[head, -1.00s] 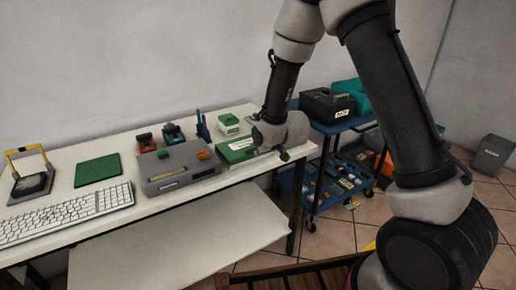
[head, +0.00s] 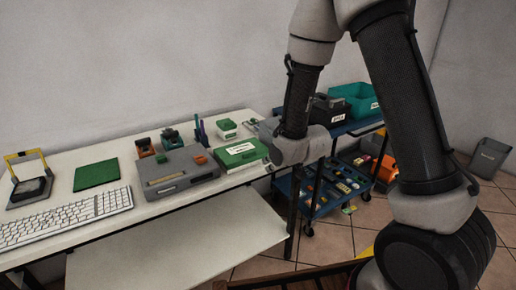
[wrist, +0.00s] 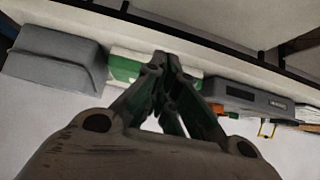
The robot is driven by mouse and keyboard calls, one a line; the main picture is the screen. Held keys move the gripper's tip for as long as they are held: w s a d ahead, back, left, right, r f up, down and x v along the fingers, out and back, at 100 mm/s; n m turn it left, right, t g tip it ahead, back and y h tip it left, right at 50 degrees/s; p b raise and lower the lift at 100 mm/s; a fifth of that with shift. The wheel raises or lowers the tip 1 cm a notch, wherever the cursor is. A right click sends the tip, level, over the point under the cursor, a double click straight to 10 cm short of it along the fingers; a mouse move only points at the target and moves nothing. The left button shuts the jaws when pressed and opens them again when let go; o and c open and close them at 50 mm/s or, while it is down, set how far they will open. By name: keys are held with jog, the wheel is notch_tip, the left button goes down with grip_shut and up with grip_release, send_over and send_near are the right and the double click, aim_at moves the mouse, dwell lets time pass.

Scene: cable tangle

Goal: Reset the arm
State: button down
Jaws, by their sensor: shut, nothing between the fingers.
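My arm comes down from the top of the head view, with its wrist near the right end of the white desk (head: 50,240). My gripper (wrist: 167,62) is shut and empty in the wrist view, its fingers meeting at the tips. In the head view the fingers are mostly hidden by the wrist. A green and white box (head: 240,153) lies on the desk just left of the wrist. It also shows in the wrist view (wrist: 124,66), behind and left of the fingertips.
A grey device (head: 170,182), a keyboard (head: 65,216) and a green mat (head: 96,174) lie on the desk. Small holders (head: 170,138) stand behind the device. A blue cart (head: 318,205) with a teal bin (head: 355,98) stands right of the desk. A grey bin (head: 490,157) stands far right.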

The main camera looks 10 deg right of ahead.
jog(key=s+d+f+g+h, duration=0.25)
jog(key=s+d+g, duration=0.3)
jog(key=s, duration=0.65)
jog(key=s+d+r+m, duration=0.1)
jog(key=s+d+r, duration=0.4)
jog(key=r, duration=0.3)
jog(key=s+d+r+m+t, duration=0.1)
jog(key=s+d+r, duration=0.3)
jog(key=r, duration=0.5)
jog(key=s+d+r+m, duration=0.2)
jog(key=s+d+r, duration=0.3)
jog(key=s+r, duration=0.2)
notch_tip(320, 180, up, 2)
jog(key=shift+d+r+h, duration=0.2)
jog(key=shift+d+h, duration=0.15)
jog(key=shift+h, duration=0.1)
